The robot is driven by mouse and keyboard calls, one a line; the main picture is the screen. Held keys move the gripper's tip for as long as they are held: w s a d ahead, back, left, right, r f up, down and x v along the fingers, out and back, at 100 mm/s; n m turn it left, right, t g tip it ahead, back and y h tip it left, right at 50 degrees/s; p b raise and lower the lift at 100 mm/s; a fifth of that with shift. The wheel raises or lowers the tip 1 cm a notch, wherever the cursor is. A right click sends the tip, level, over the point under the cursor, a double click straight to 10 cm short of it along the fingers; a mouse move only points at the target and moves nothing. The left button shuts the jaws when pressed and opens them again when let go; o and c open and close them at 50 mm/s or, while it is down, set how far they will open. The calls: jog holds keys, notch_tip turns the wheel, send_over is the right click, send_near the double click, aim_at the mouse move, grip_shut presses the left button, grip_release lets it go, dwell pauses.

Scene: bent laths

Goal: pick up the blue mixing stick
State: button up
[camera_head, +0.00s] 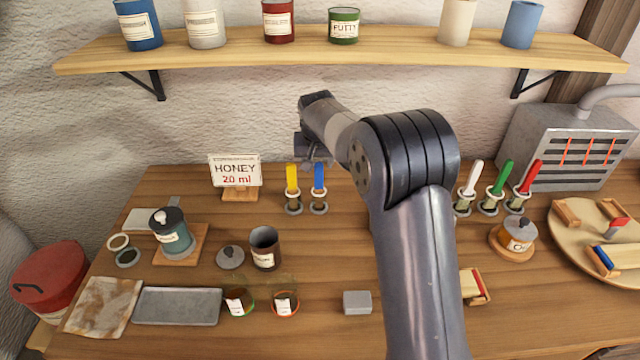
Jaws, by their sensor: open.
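The blue mixing stick (319,178) stands upright in a small ringed holder (319,207) at the back of the table, just right of a yellow stick (292,178) in a matching holder. My gripper (314,160) is close to the top of the blue stick, near the wall side of the table. Its jaws are small and dark in this view. They are open, and nothing shows held in them. I cannot tell whether a finger touches the stick. My arm crosses the middle right and hides part of the table.
A "HONEY 20 ml" sign (235,171) stands left of the sticks. White, green and red sticks (503,178) stand right of my arm. A dark cup (265,248) is in front. A wooden shelf (340,53) with cans hangs above. A grey metal box (560,146) is at right.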

aim_at(319, 171)
jog(key=shift+p+x, duration=0.95)
jog(key=shift+x, duration=1.95)
jog(key=shift+s+d, duration=0.1)
jog(key=shift+d, duration=0.05)
jog(key=shift+c, duration=0.3)
grip_shut()
